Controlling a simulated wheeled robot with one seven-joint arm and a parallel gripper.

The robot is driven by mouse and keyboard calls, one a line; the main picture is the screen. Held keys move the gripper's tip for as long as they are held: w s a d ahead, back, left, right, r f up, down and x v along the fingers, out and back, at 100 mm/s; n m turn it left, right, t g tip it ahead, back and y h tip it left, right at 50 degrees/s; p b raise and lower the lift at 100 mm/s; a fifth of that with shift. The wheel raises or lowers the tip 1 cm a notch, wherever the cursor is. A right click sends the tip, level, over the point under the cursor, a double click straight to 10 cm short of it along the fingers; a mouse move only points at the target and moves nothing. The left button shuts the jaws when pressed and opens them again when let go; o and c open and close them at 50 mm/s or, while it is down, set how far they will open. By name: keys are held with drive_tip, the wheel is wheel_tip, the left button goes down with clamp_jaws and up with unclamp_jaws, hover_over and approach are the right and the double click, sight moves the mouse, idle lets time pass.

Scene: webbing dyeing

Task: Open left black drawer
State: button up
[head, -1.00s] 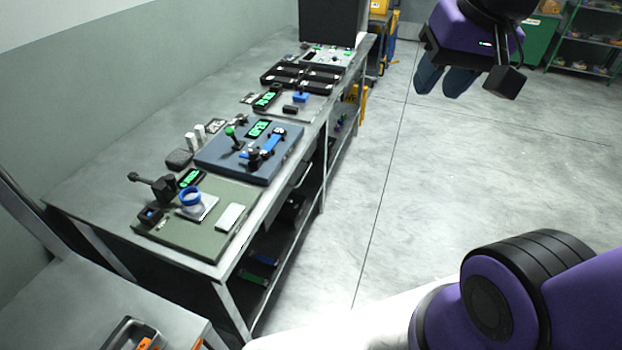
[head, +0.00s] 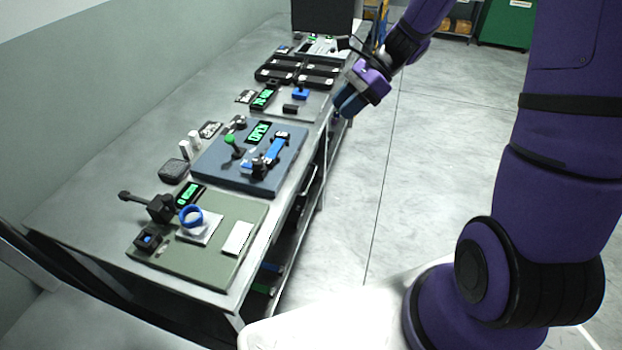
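My gripper (head: 350,102), with dark blue-grey fingers, is at the right edge of the long workbench, beside the back half of its top. Its fingers point down and to the left, and I cannot tell how far apart they are. I see no contact between it and anything. Under the bench top, a dark recess (head: 284,236) shows along the right side. A black drawer cannot be clearly made out there; the bench edge and the steep view hide most of the front.
The workbench (head: 110,190) carries a green board (head: 190,262), a blue-grey board (head: 215,172) with a green-knobbed lever, and black trays (head: 275,72) farther back. The floor (head: 430,170) right of the bench is clear. A green cabinet (head: 507,25) stands at the back.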

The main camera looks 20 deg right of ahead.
drive_tip(key=w+d+f+m+t+y, duration=0.1)
drive_tip(key=w+f+m+t+y, duration=0.15)
drive_tip(key=f+m, duration=0.45)
drive_tip(key=w+d+f+m+t+y, duration=0.15)
drive_tip(key=w+f+m, duration=0.25)
drive_tip(key=f, duration=0.5)
drive_tip(key=m+t, duration=0.6)
drive_tip(key=m, duration=0.8)
approach(311, 177)
drive_tip(key=shift+h, duration=0.4)
drive_tip(key=x, duration=1)
drive_tip(key=shift+s+a, duration=0.1)
drive_tip(key=shift+s, duration=0.05)
clamp_jaws()
